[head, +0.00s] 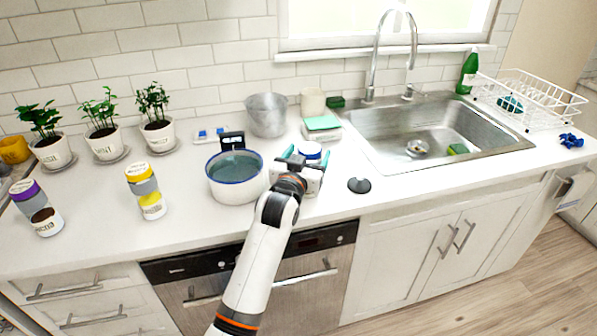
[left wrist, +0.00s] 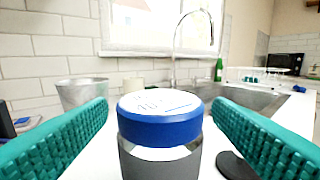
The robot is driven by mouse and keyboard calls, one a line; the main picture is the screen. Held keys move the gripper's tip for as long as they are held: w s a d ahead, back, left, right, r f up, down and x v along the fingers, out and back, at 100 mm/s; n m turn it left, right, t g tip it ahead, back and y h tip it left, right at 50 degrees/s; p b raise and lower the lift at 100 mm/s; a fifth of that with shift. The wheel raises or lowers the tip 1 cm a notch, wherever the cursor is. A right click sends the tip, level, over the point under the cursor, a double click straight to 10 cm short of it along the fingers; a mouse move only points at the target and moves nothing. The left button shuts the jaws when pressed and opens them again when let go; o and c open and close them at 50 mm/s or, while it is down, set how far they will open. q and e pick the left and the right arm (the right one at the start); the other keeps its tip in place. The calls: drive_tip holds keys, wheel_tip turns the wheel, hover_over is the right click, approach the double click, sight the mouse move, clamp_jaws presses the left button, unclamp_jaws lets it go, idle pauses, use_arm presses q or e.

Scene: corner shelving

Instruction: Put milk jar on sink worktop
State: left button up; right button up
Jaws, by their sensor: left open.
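The milk jar, with a blue-rimmed white lid and a grey band, stands upright on the white worktop (head: 330,207) left of the sink (head: 440,135). In the head view its lid (head: 309,151) shows between my left gripper's fingers, its body mostly hidden. In the left wrist view the jar (left wrist: 160,130) stands centred between the two teal finger pads, with a gap on each side. My left gripper (head: 305,158) is open around the jar and not closed on it. My right gripper is not in view.
A white pot with a blue rim (head: 236,190) stands close left of my gripper. A dark stopper (head: 359,185) lies to the right. A metal bucket (head: 267,116) and a stack of sponges or cloths (head: 322,124) are behind. Yellow-lidded (head: 146,190) and purple-lidded (head: 37,208) jars stand left.

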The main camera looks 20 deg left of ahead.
use_arm(q)
drive_tip(key=s, duration=1)
drive_tip(key=shift+b, duration=0.45)
